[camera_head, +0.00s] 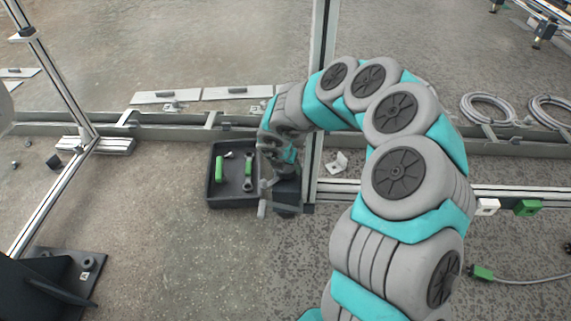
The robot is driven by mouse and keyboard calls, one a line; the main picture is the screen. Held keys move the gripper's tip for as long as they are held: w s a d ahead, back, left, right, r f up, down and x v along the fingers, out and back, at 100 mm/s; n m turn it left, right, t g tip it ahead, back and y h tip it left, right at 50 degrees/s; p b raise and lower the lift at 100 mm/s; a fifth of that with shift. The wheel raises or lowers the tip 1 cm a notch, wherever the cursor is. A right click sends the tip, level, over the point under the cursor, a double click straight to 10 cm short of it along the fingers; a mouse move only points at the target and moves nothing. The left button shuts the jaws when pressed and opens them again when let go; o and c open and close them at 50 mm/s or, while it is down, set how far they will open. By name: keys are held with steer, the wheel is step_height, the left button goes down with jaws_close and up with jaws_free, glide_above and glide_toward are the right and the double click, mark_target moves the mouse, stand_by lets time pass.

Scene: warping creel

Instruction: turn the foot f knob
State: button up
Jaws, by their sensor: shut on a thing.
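The black tray (212,198) holds green-handled tools (219,168) close left of my gripper. A white bracket (337,163) lies right of the post. A rail (400,188) runs right from it. Another black foot (85,270) stands at lower left. The floor in front is clear.

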steer(key=shift+n, duration=0.5)
steer(key=o, duration=1.2)
steer(key=shift+c, duration=0.2)
steer(key=shift+f, duration=0.1)
